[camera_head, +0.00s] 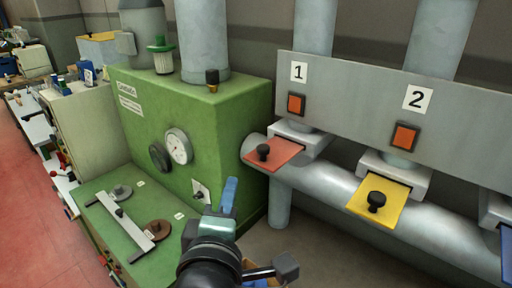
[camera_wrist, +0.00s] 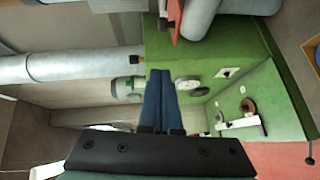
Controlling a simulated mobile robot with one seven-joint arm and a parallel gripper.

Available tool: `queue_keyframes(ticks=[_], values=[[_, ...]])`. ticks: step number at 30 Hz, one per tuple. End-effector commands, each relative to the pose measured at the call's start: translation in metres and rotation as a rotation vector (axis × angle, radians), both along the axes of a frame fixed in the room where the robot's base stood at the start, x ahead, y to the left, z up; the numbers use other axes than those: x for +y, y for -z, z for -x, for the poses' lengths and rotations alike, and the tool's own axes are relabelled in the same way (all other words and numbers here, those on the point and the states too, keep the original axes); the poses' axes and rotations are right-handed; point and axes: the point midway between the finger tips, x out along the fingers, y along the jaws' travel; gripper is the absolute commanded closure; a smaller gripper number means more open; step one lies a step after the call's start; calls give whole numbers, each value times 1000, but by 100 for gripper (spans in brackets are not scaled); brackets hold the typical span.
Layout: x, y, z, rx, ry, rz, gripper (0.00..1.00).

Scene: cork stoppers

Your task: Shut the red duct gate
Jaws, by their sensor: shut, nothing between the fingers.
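The red duct gate (camera_head: 275,155) is a flat plate with a black knob (camera_head: 263,152), sticking out from its slot under the label 1 on the grey duct. In the wrist view part of the red plate (camera_wrist: 176,20) shows at the top edge, with a dark knob beside it. My gripper (camera_head: 229,192) is shut and empty, in front of the green machine, to the left of and below the red gate and apart from it. In the wrist view my blue fingers (camera_wrist: 160,100) lie together, pointing toward the green machine.
A yellow gate (camera_head: 376,198) with a black knob sticks out under label 2, right of the red one. A blue gate (camera_head: 507,245) shows at the right edge. The green machine (camera_head: 190,110) with a dial (camera_head: 178,146) stands left. Thick grey pipes run behind the gates.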

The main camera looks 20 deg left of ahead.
Motion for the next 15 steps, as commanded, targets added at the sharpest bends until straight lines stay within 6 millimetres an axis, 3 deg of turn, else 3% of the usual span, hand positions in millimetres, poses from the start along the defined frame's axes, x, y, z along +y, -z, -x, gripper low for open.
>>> queue_keyframes(ticks=[15], values=[[22,5,-78,-2,1,1,100]])
